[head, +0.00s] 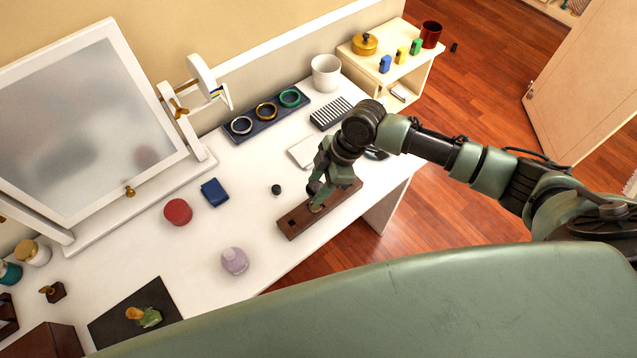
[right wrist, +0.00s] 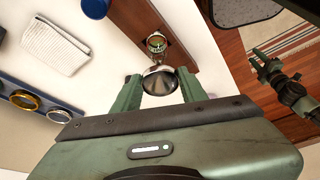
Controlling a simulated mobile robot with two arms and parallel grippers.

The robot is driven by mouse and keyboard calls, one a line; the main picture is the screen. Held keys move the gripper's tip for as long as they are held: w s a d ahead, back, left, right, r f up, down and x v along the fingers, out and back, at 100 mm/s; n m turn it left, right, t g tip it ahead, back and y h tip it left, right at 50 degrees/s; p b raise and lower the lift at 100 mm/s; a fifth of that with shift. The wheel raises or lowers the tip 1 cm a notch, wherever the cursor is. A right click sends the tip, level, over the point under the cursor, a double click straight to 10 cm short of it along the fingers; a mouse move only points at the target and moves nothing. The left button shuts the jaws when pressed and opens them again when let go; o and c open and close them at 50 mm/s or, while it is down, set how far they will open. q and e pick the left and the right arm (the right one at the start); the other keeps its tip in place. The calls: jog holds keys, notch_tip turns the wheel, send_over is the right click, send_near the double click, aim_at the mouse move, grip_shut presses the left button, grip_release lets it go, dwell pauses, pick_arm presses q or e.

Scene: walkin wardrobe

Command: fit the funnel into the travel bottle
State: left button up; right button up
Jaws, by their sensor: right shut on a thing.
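My right gripper (head: 316,190) points down over a brown wooden block (head: 292,222) near the table's front edge. In the right wrist view its fingers (right wrist: 161,88) are shut on a shiny metal funnel (right wrist: 160,80). A small round glassy piece with a greenish inside (right wrist: 157,43), which looks like the travel bottle, sits at the block just beyond the funnel's rim.
A ring tray (head: 266,120), white cup (head: 326,72) and striped item (head: 331,114) stand behind.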

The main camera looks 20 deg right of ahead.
jog(key=shift+f+b, duration=0.5)
jog(key=shift+f, duration=0.4)
jog(key=o, duration=1.3)
jog(key=shift+o, duration=0.2)
jog(key=b+v, duration=0.1)
jog(key=v, duration=0.6)
jog(key=shift+r, duration=0.4)
jog(key=shift+d, duration=0.2)
